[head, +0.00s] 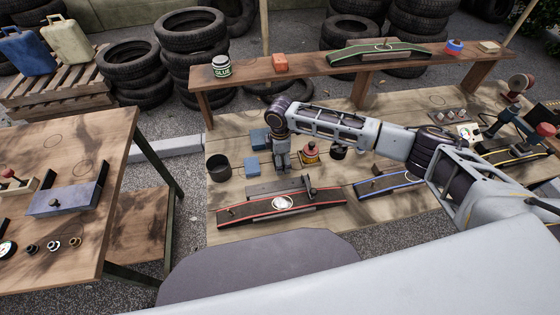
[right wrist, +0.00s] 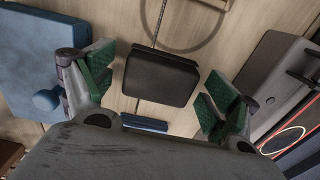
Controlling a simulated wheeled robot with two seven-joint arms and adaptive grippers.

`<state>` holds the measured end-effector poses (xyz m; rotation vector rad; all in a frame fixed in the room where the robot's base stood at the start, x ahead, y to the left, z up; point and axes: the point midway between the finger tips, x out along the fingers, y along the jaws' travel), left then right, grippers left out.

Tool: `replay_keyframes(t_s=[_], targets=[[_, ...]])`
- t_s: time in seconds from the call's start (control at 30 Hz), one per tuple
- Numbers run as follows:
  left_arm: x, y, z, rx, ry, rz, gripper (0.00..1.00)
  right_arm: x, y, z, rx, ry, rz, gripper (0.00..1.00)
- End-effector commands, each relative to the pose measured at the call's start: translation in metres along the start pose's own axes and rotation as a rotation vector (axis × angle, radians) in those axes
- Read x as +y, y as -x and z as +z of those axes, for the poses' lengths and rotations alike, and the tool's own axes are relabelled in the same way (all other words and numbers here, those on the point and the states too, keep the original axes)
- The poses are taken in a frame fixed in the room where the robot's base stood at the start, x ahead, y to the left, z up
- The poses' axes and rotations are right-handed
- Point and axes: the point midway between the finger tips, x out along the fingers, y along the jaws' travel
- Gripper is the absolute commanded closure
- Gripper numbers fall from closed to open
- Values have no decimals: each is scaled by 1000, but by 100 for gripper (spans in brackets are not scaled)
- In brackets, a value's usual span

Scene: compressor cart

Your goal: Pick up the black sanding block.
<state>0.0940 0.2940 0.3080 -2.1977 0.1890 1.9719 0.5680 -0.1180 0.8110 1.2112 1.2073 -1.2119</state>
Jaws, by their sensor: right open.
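The black sanding block (right wrist: 160,76) lies on the wooden bench top in the right wrist view. It sits between the two spread green-padded fingers of my right gripper (right wrist: 158,88), with a gap on each side. My right gripper is open and empty. In the head view my right gripper (head: 282,158) points down at the bench between the blue blocks and the yellow-and-red pot. I cannot make out the black block there; the gripper seems to hide it. My left gripper is not in view.
Blue blocks (head: 251,164) and a dark cup (head: 218,167) stand left of the gripper. A yellow-and-red pot (head: 310,152) stands close on its right. A red-edged dark ramp (head: 252,209) lies in front. A raised shelf (head: 300,73) runs behind.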

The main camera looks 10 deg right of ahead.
Motion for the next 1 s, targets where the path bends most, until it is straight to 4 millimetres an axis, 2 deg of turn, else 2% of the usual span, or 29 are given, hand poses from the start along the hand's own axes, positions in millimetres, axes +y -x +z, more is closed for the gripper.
replay_keyframes(t_s=[0.1,0.47,0.77,1.0], targets=[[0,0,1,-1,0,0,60,0,0,0,0,0,0,15],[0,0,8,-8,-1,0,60,0,0,0,0,0,0,61],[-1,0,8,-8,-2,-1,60,0,2,0,0,0,1,62],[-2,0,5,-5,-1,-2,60,1,18,0,2,0,2,62]])
